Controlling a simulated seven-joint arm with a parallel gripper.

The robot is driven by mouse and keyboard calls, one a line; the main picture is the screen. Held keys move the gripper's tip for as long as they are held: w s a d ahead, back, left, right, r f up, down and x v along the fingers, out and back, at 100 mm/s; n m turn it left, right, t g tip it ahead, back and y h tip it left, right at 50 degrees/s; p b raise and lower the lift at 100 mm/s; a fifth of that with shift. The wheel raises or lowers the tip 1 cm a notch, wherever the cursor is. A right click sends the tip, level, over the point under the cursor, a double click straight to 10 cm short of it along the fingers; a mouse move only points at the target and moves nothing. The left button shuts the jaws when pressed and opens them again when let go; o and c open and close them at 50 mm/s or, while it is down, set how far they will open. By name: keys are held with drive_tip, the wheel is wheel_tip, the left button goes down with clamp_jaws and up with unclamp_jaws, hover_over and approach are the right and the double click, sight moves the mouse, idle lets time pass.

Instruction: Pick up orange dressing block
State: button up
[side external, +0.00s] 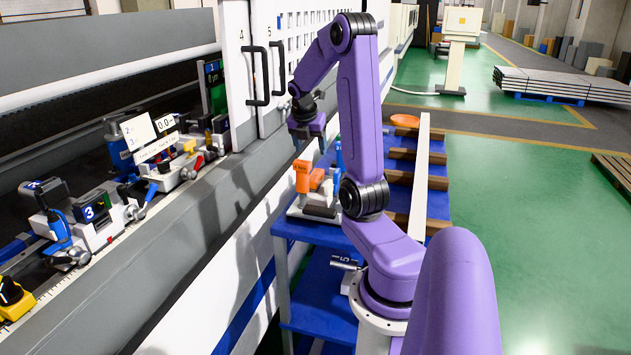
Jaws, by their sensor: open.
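An orange block-like piece (302,176), which looks like the dressing block, stands on the blue cart beside the machine. A second orange part (317,178) shows just to its right, and I cannot tell whether the two are joined.
The machine's door with black handles (257,75) is close left of my wrist. Clamps (95,212) line the machine bed.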

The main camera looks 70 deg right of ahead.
sight(316, 173)
drive_tip(key=x, duration=1.3)
drive_tip(key=shift+d, duration=0.15)
drive_tip(key=shift+c, duration=0.3)
drive_tip(key=c, duration=1.1)
drive_tip(key=shift+c, duration=0.2)
